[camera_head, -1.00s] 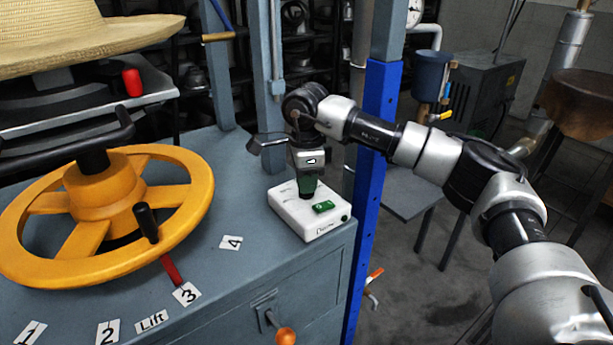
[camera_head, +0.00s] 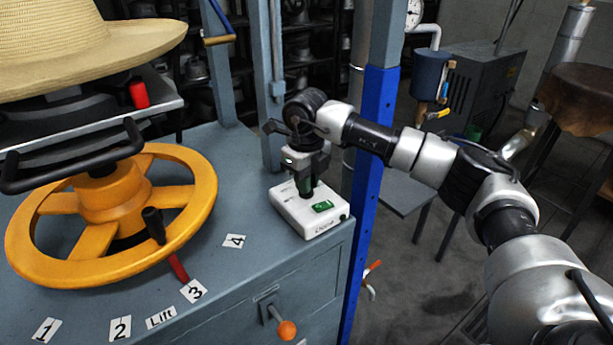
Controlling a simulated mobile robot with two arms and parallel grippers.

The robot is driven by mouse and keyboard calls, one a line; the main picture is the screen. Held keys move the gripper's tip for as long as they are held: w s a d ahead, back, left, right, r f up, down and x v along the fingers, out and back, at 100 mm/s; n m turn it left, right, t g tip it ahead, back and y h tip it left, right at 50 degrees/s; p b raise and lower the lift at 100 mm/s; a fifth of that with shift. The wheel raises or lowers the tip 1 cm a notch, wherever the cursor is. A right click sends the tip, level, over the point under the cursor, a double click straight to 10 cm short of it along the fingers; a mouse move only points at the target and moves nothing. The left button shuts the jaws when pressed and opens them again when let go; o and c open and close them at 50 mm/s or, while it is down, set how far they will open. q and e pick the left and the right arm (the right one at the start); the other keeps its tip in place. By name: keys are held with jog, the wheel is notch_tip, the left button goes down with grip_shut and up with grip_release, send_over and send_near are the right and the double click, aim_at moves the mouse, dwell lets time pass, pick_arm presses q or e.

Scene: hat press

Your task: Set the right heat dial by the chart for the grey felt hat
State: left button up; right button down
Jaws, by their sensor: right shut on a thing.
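A white control box (camera_head: 326,225) sits on the blue-grey bench top near its right corner. My right gripper (camera_head: 306,190) points down at the box and is shut on a dark green dial-like part on its top. The fingers cover most of that part, so its pointer and setting cannot be read. A green switch (camera_head: 322,206) is on the box just right of the fingers. A label on the box's front is too small to read surely. My left gripper is not in view. I see no chart and no grey felt hat.
A large yellow handwheel (camera_head: 60,263) with a black knob fills the left, under a straw hat (camera_head: 90,50). Cards numbered 1 to 4 and a Lift card (camera_head: 160,317) lie on the bench.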

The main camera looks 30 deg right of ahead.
jog(key=shift+r+m, duration=0.1)
jog(key=shift+m, duration=0.4)
jog(key=m+p, duration=0.1)
jog(key=m, duration=0.3)
jog(key=shift+m+p, duration=0.3)
jog(key=shift+p, duration=0.1)
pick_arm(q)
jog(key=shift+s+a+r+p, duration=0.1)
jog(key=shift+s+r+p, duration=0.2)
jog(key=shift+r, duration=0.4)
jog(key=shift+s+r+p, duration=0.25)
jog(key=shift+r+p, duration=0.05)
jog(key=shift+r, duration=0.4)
pick_arm(e)
jog(key=shift+m, duration=2.1)
jog(key=c, duration=1.2)
grip_release()
jog(key=shift+o, duration=0.2)
